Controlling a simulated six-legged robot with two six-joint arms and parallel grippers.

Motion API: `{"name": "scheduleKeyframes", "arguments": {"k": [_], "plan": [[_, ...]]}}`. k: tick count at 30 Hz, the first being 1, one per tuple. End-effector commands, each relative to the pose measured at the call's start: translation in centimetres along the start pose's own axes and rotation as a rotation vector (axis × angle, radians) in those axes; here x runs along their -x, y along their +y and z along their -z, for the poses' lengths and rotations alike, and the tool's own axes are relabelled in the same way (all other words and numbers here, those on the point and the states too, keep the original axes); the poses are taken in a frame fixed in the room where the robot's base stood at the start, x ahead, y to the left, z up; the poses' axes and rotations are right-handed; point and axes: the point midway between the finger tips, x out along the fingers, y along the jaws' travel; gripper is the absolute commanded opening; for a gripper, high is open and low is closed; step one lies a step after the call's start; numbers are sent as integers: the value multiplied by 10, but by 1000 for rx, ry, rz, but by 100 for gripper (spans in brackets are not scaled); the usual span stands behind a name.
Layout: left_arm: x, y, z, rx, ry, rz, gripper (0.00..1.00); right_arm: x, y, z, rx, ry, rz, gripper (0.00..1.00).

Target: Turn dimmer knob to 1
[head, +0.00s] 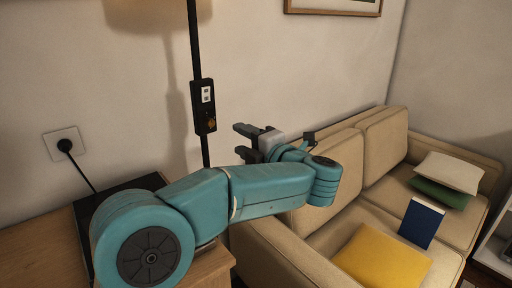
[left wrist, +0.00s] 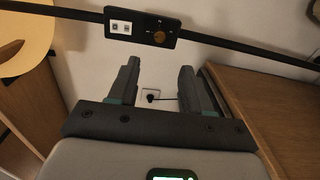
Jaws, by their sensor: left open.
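The dimmer knob (head: 211,123) is a small brownish-orange round knob on the lower part of a black control box (head: 198,106) fixed to a thin black lamp pole. In the left wrist view the knob (left wrist: 159,36) sits at one end of the box, with small pale marks around it. White switches sit at the other end. My left gripper (head: 241,142) is to the right of the box in the head view, apart from it. Its two fingers are spread and empty in the left wrist view (left wrist: 160,68), with the knob beyond the fingertips. My right gripper is out of view.
A wall socket (head: 64,144) with a plugged black cord is at the left. A wooden cabinet (head: 30,238) stands below it. A beige sofa (head: 290,240) with cushions fills the right. The lamp pole (head: 193,40) rises near the wall.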

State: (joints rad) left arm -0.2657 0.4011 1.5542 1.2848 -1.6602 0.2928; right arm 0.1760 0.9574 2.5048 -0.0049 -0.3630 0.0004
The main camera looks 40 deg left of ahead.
Motion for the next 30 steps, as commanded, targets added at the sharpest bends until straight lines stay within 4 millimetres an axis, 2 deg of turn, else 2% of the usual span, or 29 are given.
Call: {"name": "scheduleKeyframes", "arguments": {"k": [3,9,30], "plan": [[24,0,-1,-2,-3,0,49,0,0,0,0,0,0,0],[43,0,0,-2,-1,0,49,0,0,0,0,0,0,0],[45,0,0,-1,0,0,49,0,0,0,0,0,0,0]]}}
